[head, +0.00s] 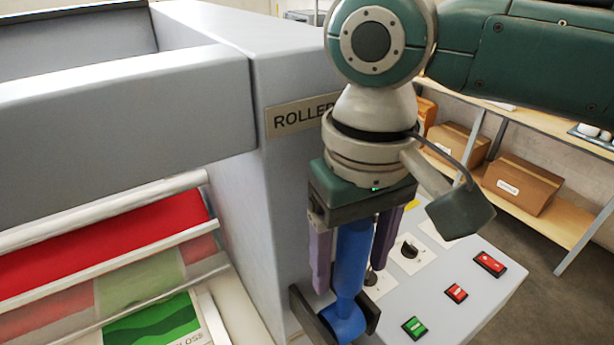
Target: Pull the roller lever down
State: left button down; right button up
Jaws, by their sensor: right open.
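The blue roller lever (350,262) stands roughly upright on the front of the laminator, its lower end in a dark bracket (305,315). Its upper end is hidden under my right gripper's palm. My right gripper (349,280) points down over the lever, with one purple finger on each side of it. The gripper is open; a gap shows between the left finger and the lever, and contact on the right is hard to tell. The ROLLER label (293,118) on the grey housing is partly covered by my right wrist. My left gripper is out of view.
The control panel right of the lever has a black knob (409,250), red buttons (489,263) and a green button (415,327). At left are rollers with red film (110,245) and a printed sheet (155,320). A shelf with cardboard boxes (521,184) stands behind.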

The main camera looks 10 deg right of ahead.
jog(key=shift+f, duration=0.25)
jog(key=shift+c, duration=0.3)
grip_shut()
dwell(1.0)
